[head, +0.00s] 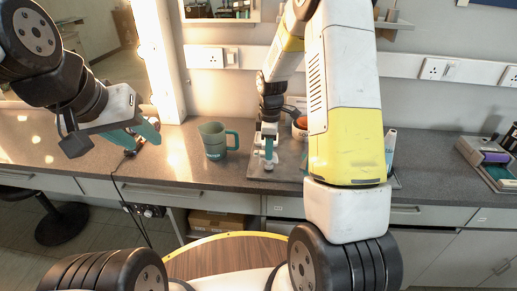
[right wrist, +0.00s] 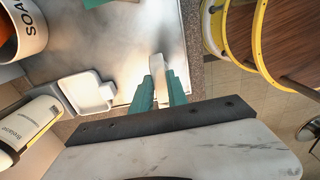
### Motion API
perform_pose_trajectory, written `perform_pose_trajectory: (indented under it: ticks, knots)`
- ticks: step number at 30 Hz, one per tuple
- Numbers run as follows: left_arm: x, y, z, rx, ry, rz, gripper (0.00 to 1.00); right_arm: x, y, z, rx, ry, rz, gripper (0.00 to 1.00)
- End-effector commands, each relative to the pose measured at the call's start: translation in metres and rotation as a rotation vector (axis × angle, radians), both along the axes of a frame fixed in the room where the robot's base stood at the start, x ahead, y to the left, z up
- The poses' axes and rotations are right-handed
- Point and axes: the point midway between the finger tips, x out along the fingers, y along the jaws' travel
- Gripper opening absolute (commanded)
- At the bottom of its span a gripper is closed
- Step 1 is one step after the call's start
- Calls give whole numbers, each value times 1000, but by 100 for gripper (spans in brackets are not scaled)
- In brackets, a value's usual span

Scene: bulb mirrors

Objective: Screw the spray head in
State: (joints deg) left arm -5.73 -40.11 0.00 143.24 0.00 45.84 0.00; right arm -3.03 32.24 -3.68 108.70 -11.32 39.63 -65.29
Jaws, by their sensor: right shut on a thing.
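My right gripper (head: 268,157) points down over the grey tray (head: 256,169) on the counter. In the right wrist view its teal fingers (right wrist: 162,92) are shut on a small white piece (right wrist: 158,66), which looks like the spray head; only part of it shows. A white bottle with lettering (right wrist: 32,128) lies in view at lower left there. A pale bottle (head: 390,147) stands right of my arm in the head view; I cannot tell which bottle the head fits. My left gripper (head: 136,135) is over the counter's left part, its teal fingers apart and empty.
A teal jug (head: 214,140) stands between my grippers. A lettered white pot (right wrist: 30,28) with something orange and a small white dish (right wrist: 88,92) are near the right gripper. A dark box with rolls (head: 487,158) is at far right. A cable hangs over the front edge.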

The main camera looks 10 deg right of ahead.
Motion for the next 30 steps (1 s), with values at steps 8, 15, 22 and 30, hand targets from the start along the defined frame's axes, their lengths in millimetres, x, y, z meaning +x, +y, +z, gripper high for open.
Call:
perform_pose_trajectory:
  ticks: [8, 15, 22, 30]
  knots:
    - [0, 0, 0, 0, 0, 0, 38, 0, 0, 21, 0, -1, -1, 0]
    - [0, 0, 0, 0, 0, 0, 38, 0, 0, 37, 1, -1, 0, 0]
    - [0, 0, 0, 0, 0, 0, 38, 0, 0, 53, 0, -2, 0, 0]
    - [0, 0, 0, 0, 0, 0, 38, 0, 0, 61, 0, 0, 0, 0]
